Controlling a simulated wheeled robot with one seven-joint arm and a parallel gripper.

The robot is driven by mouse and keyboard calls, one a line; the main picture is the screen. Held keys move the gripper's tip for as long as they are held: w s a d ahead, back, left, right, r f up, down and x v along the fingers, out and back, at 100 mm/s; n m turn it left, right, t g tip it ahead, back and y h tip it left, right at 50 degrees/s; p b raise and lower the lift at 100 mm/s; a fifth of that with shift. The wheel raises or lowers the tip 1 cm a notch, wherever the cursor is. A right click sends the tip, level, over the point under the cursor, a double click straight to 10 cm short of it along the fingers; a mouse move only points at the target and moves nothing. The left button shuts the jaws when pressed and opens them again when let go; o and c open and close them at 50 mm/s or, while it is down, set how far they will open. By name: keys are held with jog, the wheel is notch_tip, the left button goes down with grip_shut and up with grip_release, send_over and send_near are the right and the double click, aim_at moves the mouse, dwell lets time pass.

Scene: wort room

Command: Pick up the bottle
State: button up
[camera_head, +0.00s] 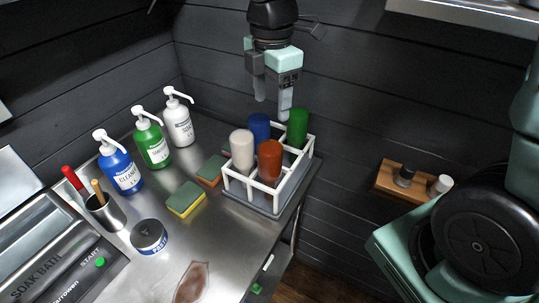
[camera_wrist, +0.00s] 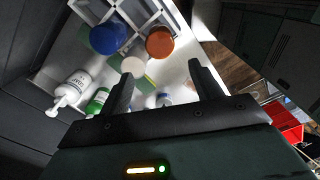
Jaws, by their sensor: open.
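A white rack (camera_head: 268,203) on the steel counter holds a white bottle (camera_head: 242,150), a blue bottle (camera_head: 259,130), a green bottle (camera_head: 298,127) and a red-brown bottle (camera_head: 270,162). A blue pump bottle (camera_head: 121,168), a green pump bottle (camera_head: 152,142) and a white pump bottle (camera_head: 178,124) stand along the wall. My gripper (camera_head: 272,108) is open and empty, pointing down above the back of the rack. In the wrist view, the blue bottle (camera_wrist: 108,38), red-brown bottle (camera_wrist: 160,42) and white bottle (camera_wrist: 132,66) show beyond my gripper (camera_wrist: 160,73). Which bottle is meant cannot be told.
Two sponges (camera_head: 186,198) lie left of the rack. A round tin (camera_head: 149,236), a metal cup (camera_head: 105,212) with handles in it and the soak bath (camera_head: 60,265) are further left. A brown stain (camera_head: 191,283) marks the front counter. A wooden shelf (camera_head: 390,183) hangs on the right.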

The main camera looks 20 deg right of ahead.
aim_at(272, 146)
notch_tip(272, 146, down, 12)
jog(key=shift+d+f+p, duration=0.1)
jog(key=shift+p, duration=1.1)
jog(key=shift+f+p, duration=1.15)
jog(key=shift+f, duration=1.35)
jog(key=c, duration=0.9)
